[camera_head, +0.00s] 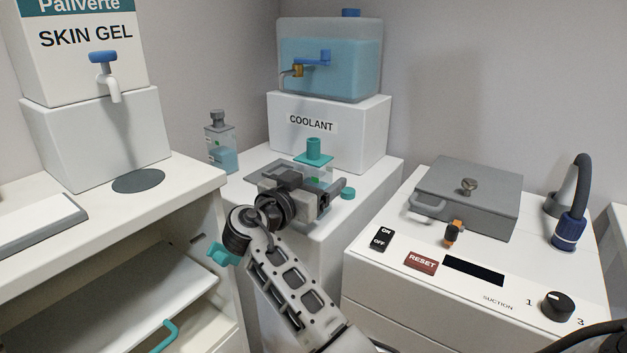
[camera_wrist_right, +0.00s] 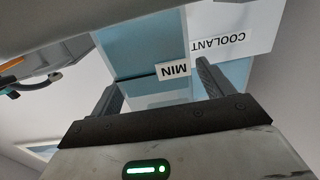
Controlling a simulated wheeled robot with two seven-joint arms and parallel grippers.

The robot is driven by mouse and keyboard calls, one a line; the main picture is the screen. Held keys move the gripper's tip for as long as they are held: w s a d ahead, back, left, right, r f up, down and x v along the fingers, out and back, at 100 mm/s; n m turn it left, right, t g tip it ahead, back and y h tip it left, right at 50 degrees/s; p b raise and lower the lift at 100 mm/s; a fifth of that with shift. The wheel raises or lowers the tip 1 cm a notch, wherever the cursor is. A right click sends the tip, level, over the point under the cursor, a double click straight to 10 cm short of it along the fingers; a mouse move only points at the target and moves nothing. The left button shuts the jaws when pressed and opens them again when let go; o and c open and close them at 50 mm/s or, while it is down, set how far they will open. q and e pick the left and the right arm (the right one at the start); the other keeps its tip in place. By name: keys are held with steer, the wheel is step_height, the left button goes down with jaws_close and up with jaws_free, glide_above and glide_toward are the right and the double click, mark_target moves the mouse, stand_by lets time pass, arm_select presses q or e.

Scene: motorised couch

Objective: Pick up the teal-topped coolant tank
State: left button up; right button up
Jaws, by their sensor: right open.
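The teal-topped coolant tank (camera_head: 313,153) stands on the white counter in front of the COOLANT box. Its teal top shows in the head view, while my right gripper (camera_head: 308,192) hides most of its clear body. In the right wrist view the tank's wall (camera_wrist_right: 145,92), with a MIN label and pale blue liquid, shows between the two fingers of my right gripper (camera_wrist_right: 160,88). The fingers are apart, and I cannot tell whether either touches the tank. My left gripper is not in view.
A grey-topped tank (camera_head: 221,145) stands to the left. The COOLANT box (camera_head: 350,130) carries a large blue dispenser (camera_head: 330,72) behind. The suction unit (camera_head: 420,235) stands to the right.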

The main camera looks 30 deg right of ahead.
steer(key=shift+w+d, duration=0.25)
steer(key=shift+d, duration=0.3)
steer(key=c, duration=1.3)
